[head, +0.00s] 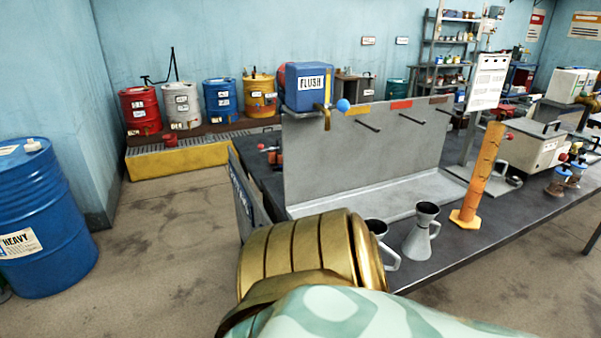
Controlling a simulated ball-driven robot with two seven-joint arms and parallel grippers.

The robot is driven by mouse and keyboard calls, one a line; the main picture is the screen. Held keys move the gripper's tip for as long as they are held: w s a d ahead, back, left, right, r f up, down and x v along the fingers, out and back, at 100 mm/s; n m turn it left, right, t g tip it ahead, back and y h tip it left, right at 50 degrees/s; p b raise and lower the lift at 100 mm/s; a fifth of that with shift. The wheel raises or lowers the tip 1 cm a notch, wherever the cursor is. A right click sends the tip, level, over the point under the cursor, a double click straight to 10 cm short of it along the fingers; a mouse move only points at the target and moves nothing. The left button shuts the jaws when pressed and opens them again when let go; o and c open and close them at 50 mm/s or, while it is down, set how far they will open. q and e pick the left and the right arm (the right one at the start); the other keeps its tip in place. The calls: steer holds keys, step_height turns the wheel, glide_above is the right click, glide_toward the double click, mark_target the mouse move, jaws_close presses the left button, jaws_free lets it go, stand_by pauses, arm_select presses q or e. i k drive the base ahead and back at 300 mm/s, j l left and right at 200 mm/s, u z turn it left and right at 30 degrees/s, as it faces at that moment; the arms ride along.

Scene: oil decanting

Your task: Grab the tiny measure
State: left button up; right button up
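Two grey metal measures with dark, flared mouths stand on the dark workbench (460,232). One measure (421,240) stands in full view near the front edge. The other measure (377,228) is just left of it and mostly hidden behind my arm; its mouth and handle show. I cannot tell whether either is the tiny measure, or whether a smaller one is hidden behind the arm. A gold and pale green part of my arm fills the bottom middle. Neither gripper is in view.
A tall orange graduated cylinder (482,178) stands right of the measures. Behind them is a grey panel (370,160) with pegs and a blue FLUSH container (308,88). A blue HEAVY drum (42,220) stands on the floor at left. Open floor lies between drum and bench.

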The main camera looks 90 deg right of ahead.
mark_target(381, 228)
steer(key=i+l+z, duration=0.15)
steer(key=z, duration=0.35)
steer(key=i+z, duration=0.3)
steer(key=z, duration=0.2)
steer(key=i+j+z, duration=0.1)
steer(key=i+z, duration=0.15)
steer(key=z, duration=0.25)
steer(key=i+j+z, duration=0.15)
steer(key=z, duration=0.3)
steer(key=i, duration=0.1)
